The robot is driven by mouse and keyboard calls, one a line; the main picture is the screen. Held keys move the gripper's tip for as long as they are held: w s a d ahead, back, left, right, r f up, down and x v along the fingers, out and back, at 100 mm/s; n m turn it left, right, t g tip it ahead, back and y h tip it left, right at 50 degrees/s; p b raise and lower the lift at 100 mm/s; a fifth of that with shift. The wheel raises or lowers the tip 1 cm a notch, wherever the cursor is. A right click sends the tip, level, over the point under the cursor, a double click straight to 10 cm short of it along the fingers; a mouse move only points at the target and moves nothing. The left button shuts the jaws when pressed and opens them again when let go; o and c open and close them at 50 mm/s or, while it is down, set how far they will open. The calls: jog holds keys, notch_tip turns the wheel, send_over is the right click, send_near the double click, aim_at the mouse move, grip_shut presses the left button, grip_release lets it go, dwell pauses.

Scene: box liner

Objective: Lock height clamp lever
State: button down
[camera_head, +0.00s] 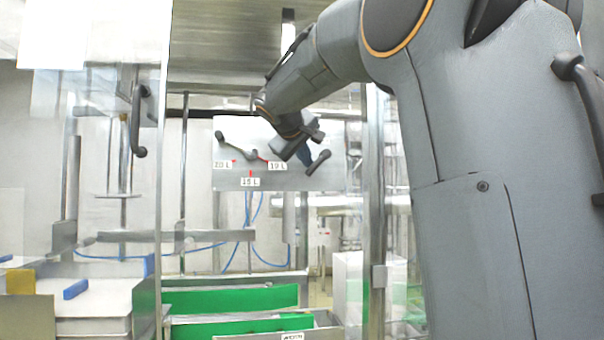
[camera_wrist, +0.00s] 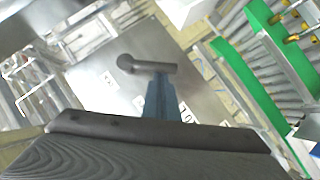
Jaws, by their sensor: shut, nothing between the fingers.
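A metal panel (camera_head: 228,180) hangs inside the machine frame. A short dark lever (camera_head: 319,162) sits at the panel's right part, slanting up to the right; I take it to be the height clamp lever. In the wrist view the lever (camera_wrist: 148,66) has a round knob at its left end. My gripper (camera_head: 304,156) is just left of the lever, its blue fingers partly hidden by my wrist. In the wrist view my gripper's fingers (camera_wrist: 160,90) are closed together and overlap the lever's right part. I cannot tell whether they touch it.
Metal frame posts (camera_head: 376,230) stand close to my arm. Green guides (camera_head: 235,299) lie below. A dark door handle (camera_head: 137,120) is at the left.

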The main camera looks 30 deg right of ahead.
aim_at(310, 171)
jog(key=f+n+b, duration=0.1)
jog(key=b, duration=0.2)
jog(key=f+h+b, duration=0.1)
jog(key=b, duration=0.2)
jog(key=shift+d+f+n+h, duration=0.15)
jog(key=shift+d+n+h, duration=0.15)
jog(key=shift+n, duration=0.1)
jog(key=b, duration=0.2)
jog(key=f+n+h+b, duration=0.1)
jog(key=b, duration=0.1)
jog(key=shift+s+d+t, duration=0.15)
jog(key=shift+d+t, duration=0.2)
jog(key=shift+t, duration=0.05)
jog(key=n+h+b, duration=0.1)
jog(key=b, duration=0.1)
jog(key=d+f+n+b, duration=0.1)
jog(key=b, duration=0.2)
jog(key=shift+s+d+h, duration=0.3)
jog(key=shift+h, duration=0.1)
jog(key=shift+d+b, duration=0.15)
jog(key=shift+b, duration=0.3)
jog(key=shift+t, duration=0.3)
jog(key=a+b, duration=0.1)
jog(key=a, duration=0.4)
jog(key=shift+s+a, duration=0.1)
jog(key=shift+a, duration=0.05)
jog(key=v, duration=0.8)
jog(key=shift+s+a, duration=0.2)
jog(key=shift+s, duration=0.2)
jog(key=shift+f, duration=0.1)
